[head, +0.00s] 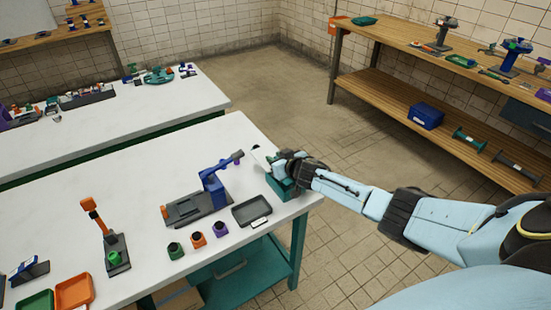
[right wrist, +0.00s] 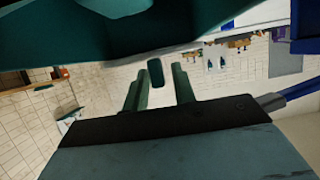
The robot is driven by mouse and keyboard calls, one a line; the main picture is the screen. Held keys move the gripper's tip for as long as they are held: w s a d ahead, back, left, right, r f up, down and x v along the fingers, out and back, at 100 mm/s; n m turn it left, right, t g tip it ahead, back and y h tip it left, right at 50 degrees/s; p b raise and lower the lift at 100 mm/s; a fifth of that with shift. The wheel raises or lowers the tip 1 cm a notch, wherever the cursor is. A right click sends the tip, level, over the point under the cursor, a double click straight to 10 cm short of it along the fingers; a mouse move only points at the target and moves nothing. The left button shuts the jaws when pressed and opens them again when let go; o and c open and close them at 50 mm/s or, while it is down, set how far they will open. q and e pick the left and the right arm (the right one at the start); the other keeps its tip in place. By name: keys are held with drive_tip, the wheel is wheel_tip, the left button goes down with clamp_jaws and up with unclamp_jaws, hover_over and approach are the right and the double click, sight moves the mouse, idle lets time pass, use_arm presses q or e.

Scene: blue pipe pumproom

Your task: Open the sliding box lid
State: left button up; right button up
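The teal box (head: 281,187) stands at the right corner of the white table, partly hidden by my right gripper. My right gripper (head: 279,163) is at the box's top, reaching in from the right. In the right wrist view its two fingers (right wrist: 156,88) are spread apart. A small dark teal knob-like part (right wrist: 155,72) shows between and just past the fingertips; I cannot tell whether they touch it. A large teal surface, seemingly the box (right wrist: 200,20), fills the top of that view. How far the lid is open cannot be made out. My left gripper is not in view.
On the white table (head: 150,185), a blue clamp-like device (head: 213,187), a dark tray (head: 252,209) and several small coloured pots stand left of the box. An orange-handled device (head: 101,228) is farther left. A wooden shelf bench (head: 385,40) stands at the back right.

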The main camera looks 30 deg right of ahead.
drive_tip(key=shift+o, duration=0.6)
drive_tip(key=shift+r, duration=0.1)
drive_tip(key=shift+s+r+p, duration=0.2)
drive_tip(key=shift+s+p, duration=0.1)
drive_tip(key=shift+s, duration=0.1)
drive_tip(key=p+v, duration=0.2)
drive_tip(key=v, duration=0.9)
drive_tip(key=shift+s+p, duration=0.15)
drive_tip(key=shift+p, duration=0.25)
drive_tip(key=shift+s+r, duration=0.2)
drive_tip(key=shift+s, duration=0.35)
